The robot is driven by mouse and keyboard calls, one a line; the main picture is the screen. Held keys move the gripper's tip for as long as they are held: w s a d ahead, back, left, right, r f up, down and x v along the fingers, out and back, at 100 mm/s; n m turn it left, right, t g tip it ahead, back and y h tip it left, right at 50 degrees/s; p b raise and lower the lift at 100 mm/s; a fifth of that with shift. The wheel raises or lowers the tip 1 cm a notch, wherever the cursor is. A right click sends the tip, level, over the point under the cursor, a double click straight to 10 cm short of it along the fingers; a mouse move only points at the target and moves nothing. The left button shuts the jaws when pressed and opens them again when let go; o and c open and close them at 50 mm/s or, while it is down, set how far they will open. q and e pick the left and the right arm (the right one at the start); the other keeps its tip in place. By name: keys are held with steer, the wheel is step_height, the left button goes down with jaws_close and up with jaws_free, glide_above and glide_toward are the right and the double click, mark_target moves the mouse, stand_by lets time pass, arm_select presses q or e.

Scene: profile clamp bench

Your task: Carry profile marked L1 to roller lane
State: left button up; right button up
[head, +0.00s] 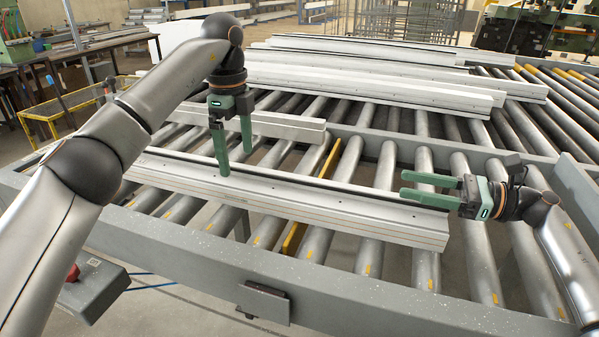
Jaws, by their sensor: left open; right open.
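A long silvery profile (300,199) lies across the rollers nearest me; I cannot read an L1 mark on it. My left gripper (235,165) points down with its green fingers open. One fingertip is at the profile's top face, left of its middle; I cannot tell whether it touches. My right gripper (405,187) is open near the profile's right end, its fingers pointing left, one above the other in the picture. Part of the lower finger overlaps the profile's far edge. The roller lane (425,270) runs under and around the profile.
More long profiles (370,90) lie stacked on the rollers at the back. A shorter profile piece (275,125) lies behind my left gripper. The conveyor's grey front rail (330,285) runs along the near side. Bare rollers show at the right.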

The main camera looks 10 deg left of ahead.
steer(key=d, duration=0.8)
steer(key=shift+s+f, duration=0.15)
steer(key=shift+s, duration=0.2)
steer(key=shift+d, duration=0.1)
steer(key=shift+s, duration=0.1)
